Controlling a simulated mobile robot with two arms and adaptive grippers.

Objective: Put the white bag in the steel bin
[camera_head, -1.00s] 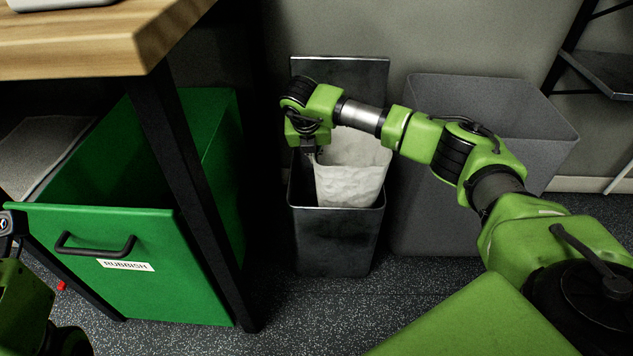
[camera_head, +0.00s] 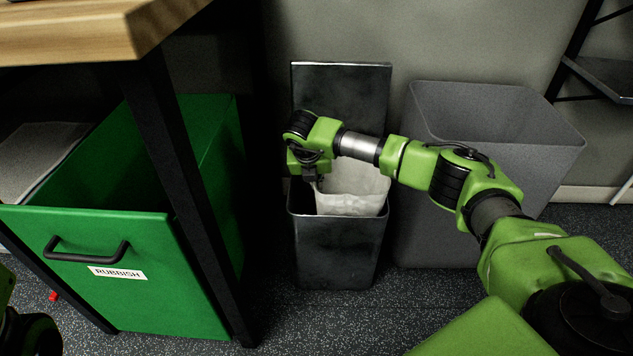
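The white bag (camera_head: 352,203) is partly inside the steel bin (camera_head: 336,250); its upper part shows above the front rim and its lower part is hidden by the bin wall. The bin's lid (camera_head: 340,92) stands upright at the back. My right gripper (camera_head: 312,182) points down at the bag's left upper edge, over the bin's left side. Its fingertips are small and dark, and I cannot make out whether they are shut on the bag. My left arm shows only in part at the lower left edge; its gripper is out of view.
A green rubbish drawer (camera_head: 90,270) stands open at left, beside a black table leg (camera_head: 185,170). A grey open bin (camera_head: 440,220) stands right of the steel bin, under my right arm. A wooden tabletop (camera_head: 90,35) overhangs upper left.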

